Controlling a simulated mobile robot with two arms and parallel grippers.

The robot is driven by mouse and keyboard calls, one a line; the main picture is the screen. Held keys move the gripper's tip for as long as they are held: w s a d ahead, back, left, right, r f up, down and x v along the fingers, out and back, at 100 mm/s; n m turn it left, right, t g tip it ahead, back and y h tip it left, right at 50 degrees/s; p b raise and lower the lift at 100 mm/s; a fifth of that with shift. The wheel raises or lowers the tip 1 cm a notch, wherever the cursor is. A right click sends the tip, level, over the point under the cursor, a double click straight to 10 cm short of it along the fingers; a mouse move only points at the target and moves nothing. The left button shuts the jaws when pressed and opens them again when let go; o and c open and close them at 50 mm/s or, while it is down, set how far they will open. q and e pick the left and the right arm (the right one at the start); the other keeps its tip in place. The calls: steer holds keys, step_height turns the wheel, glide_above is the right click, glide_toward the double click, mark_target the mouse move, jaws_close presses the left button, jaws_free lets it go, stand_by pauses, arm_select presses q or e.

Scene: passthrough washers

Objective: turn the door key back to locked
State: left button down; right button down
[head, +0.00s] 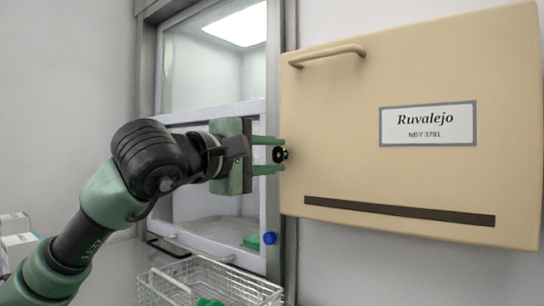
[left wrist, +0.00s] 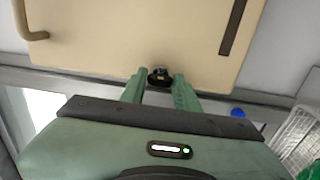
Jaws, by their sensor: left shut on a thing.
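The small black door key (head: 279,154) sits at the left edge of a beige door panel (head: 340,120) labelled "Ruvalejo NBY 3791". My left gripper (head: 282,155) reaches it from the left, with one green finger above and one below. It is shut on the key. In the left wrist view the key (left wrist: 160,76) shows between the fingertips of my left gripper (left wrist: 159,80), against the edge of the beige panel (left wrist: 130,30). The fingers partly hide the key, and I cannot tell its exact turn angle. My right gripper is in neither view.
A beige bar handle (head: 328,54) sticks out at the panel's upper left. Behind my arm is a glass-fronted chamber in a grey frame (head: 290,230). A blue knob (head: 269,238) and a wire basket (head: 205,280) are below. White boxes (head: 18,240) stand at far left.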

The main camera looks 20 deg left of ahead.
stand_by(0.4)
arm_select(q)
steer(key=c, duration=1)
jaws_free()
steer(key=shift+c, duration=0.2)
steer(key=shift+s+a+f, duration=0.1)
steer(key=shift+s+a, duration=0.05)
steer(key=shift+s, duration=0.25)
steer(key=b+v, duration=0.2)
steer(key=v, duration=0.5)
